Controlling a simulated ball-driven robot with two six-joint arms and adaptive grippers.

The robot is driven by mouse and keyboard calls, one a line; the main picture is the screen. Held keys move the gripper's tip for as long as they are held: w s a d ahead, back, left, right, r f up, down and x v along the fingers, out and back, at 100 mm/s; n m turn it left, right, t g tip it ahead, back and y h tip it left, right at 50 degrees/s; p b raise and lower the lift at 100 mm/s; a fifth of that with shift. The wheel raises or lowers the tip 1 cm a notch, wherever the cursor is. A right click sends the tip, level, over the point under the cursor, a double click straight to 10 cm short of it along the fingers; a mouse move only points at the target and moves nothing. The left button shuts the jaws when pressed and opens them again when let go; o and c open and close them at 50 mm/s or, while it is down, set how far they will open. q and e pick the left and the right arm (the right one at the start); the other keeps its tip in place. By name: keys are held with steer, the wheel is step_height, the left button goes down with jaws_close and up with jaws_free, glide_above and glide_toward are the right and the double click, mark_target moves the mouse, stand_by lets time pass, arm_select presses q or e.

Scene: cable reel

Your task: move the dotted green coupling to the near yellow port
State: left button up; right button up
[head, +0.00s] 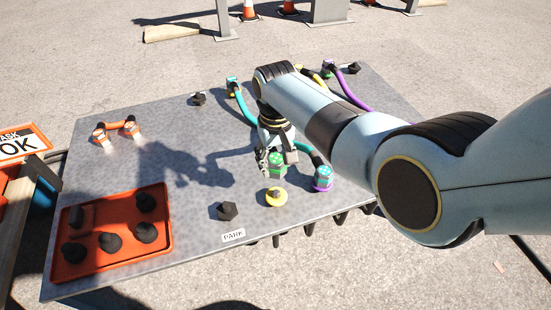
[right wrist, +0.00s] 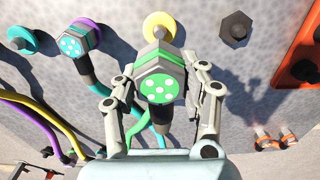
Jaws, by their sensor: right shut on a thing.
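The exact height of the coupling is unclear. My left gripper is out of view.
A dotted teal coupling (right wrist: 72,43) sits on the purple port (head: 322,184) to the right. A black hex post (head: 227,211) stands left of the yellow port by the PARK label (head: 233,235). An orange tray (head: 164,218) lies at left. Hoses run behind my arm.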

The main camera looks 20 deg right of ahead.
steer(key=b, duration=0.5)
glide_above(276, 190)
steer(key=shift+f, duration=3.4)
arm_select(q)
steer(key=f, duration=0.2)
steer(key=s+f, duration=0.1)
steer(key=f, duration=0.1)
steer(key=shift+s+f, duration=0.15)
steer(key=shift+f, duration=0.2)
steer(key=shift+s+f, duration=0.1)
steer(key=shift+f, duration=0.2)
arm_select(e)
steer(key=shift+f, duration=0.5)
steer(key=shift+f, duration=0.1)
arm_select(q)
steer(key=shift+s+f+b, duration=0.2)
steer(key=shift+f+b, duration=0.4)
steer(key=shift+b, duration=0.05)
arm_select(e)
steer(key=shift+f, duration=0.8)
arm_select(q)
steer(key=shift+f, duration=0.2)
arm_select(e)
steer(key=shift+f, duration=0.45)
steer(key=o, duration=1.4)
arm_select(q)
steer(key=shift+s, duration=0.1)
